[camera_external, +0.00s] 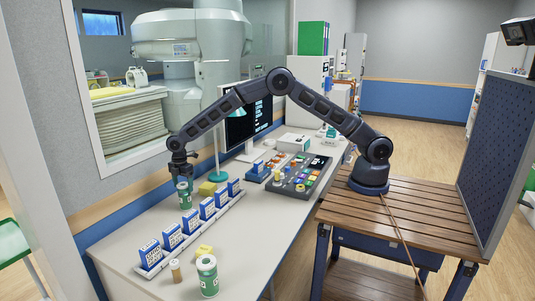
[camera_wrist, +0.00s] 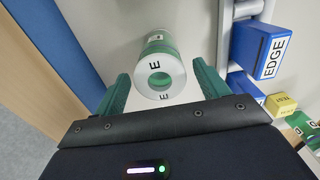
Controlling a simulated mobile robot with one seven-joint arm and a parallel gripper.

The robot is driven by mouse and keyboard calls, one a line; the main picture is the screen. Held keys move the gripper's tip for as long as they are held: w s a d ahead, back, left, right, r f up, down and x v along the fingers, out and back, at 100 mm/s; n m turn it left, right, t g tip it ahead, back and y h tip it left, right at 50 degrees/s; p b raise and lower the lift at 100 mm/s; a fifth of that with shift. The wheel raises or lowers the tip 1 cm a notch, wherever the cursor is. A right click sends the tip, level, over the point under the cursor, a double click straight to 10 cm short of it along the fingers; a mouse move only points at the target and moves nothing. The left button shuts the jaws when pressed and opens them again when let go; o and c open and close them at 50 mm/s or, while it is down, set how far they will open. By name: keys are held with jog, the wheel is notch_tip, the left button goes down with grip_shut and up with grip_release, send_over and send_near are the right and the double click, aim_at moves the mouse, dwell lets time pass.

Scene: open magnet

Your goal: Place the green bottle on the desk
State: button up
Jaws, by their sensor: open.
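A green bottle (camera_external: 184,195) with a white label stands near the wall side of the desk (camera_external: 115,262), left of a row of blue boxes. My gripper (camera_external: 180,172) is directly above it, pointing down. In the wrist view the bottle (camera_wrist: 158,68) shows its round pale top, marked "E", between my two open green fingers (camera_wrist: 158,90). Gaps show on both sides, so the fingers are not closed on it. Its lower end is partly hidden behind its top. A second green and white container (camera_external: 207,276) stands at the desk's near end.
A rack of blue boxes (camera_external: 190,227) runs along the desk; one blue box (camera_wrist: 260,50) shows close on the right in the wrist view. A yellow block (camera_external: 207,188), a monitor (camera_external: 248,127) and a control panel (camera_external: 299,178) stand farther back.

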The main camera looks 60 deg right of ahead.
notch_tip(320, 180, up, 8)
jog(key=shift+r, duration=0.25)
jog(key=shift+d+r, duration=0.15)
jog(key=shift+r, duration=0.05)
jog(key=s+d+r+m+t, duration=0.1)
jog(key=s+d+r+m, duration=0.2)
jog(key=s+d+r, duration=0.5)
jog(key=s+d+r+m+t, duration=0.1)
jog(key=s+d+r+m, duration=0.3)
jog(key=d+r, duration=0.7)
jog(key=s+d+r+m, duration=0.2)
jog(key=s+d+r, duration=0.5)
jog(key=d+r, duration=0.25)
jog(key=s+d+r+m+t, duration=0.1)
jog(key=s+d+m, duration=0.1)
jog(key=s+d, duration=0.55)
jog(key=s+d+m, duration=0.2)
jog(key=s+d, duration=0.2)
jog(key=s, duration=0.6)
jog(key=s+d+f+m, duration=0.2)
jog(key=s, duration=0.6)
jog(key=s+d+f+m+t, duration=0.1)
jog(key=s+d+f+m, duration=0.2)
jog(key=s, duration=0.5)
jog(key=shift+d+f+t, duration=0.2)
jog(key=shift+d+t, duration=0.1)
jog(key=shift+d, duration=0.05)
